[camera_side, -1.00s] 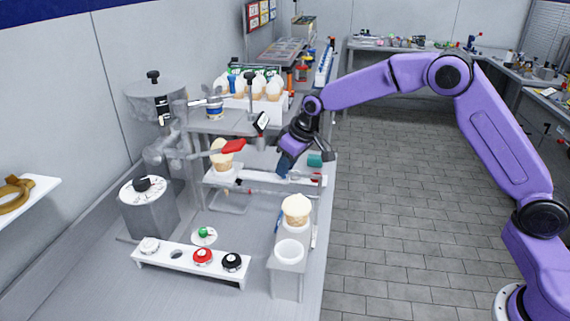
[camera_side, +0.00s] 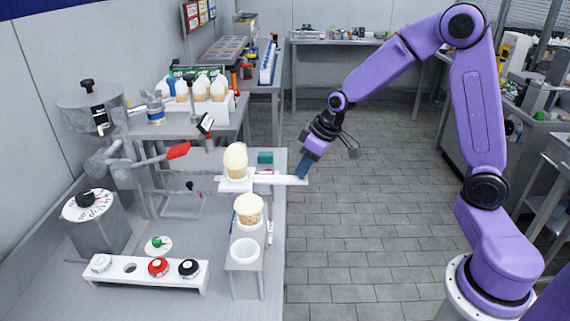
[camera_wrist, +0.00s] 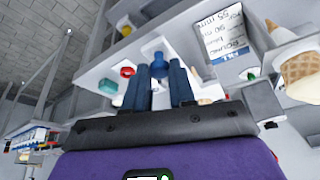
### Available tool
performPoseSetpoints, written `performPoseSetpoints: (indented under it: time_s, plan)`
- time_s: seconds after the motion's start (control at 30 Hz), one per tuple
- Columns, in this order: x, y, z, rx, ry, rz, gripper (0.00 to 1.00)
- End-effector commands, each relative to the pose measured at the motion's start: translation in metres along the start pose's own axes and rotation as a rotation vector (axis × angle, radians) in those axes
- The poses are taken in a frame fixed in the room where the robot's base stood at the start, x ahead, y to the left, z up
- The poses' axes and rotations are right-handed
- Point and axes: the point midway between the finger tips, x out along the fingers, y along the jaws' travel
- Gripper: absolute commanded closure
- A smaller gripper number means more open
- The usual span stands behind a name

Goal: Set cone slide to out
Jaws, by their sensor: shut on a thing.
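The cone slide (camera_side: 276,179) is a long white bar that sticks out to the right, past the edge of the metal bench, in the side view. A filled cone (camera_side: 236,160) stands upright at its left end, clear of the red-handled dispenser. My gripper (camera_side: 302,171) is shut on the slide's right end, its blue fingers pointing down. In the wrist view the fingers of my gripper (camera_wrist: 161,88) are in the foreground, and part of a cone (camera_wrist: 301,68) shows at the right.
A second cone (camera_side: 248,209) stands in a white holder (camera_side: 244,252) just in front of the slide. A button panel (camera_side: 150,275) lies at the front. Open floor is to the right.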

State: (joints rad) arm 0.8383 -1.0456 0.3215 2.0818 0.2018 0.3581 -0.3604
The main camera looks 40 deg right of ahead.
Motion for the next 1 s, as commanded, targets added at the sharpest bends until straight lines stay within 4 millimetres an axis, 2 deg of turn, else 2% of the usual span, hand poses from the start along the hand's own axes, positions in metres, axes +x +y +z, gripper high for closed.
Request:
performPoseSetpoints:
  time_s: [0.2, 0.6, 0.63, 0.7, 1.0]
  plan:
    - [-0.007, 0.007, 0.016, 0.000, 0.000, 0.000, 1.00]
    - [-0.008, 0.009, 0.020, 0.002, -0.005, 0.000, 1.00]
    - [-0.008, 0.010, 0.020, 0.002, -0.005, 0.000, 0.72]
    - [-0.008, 0.009, 0.020, 0.002, -0.006, -0.001, 0.50]
    - [-0.008, 0.009, 0.018, 0.000, -0.001, 0.000, 0.50]
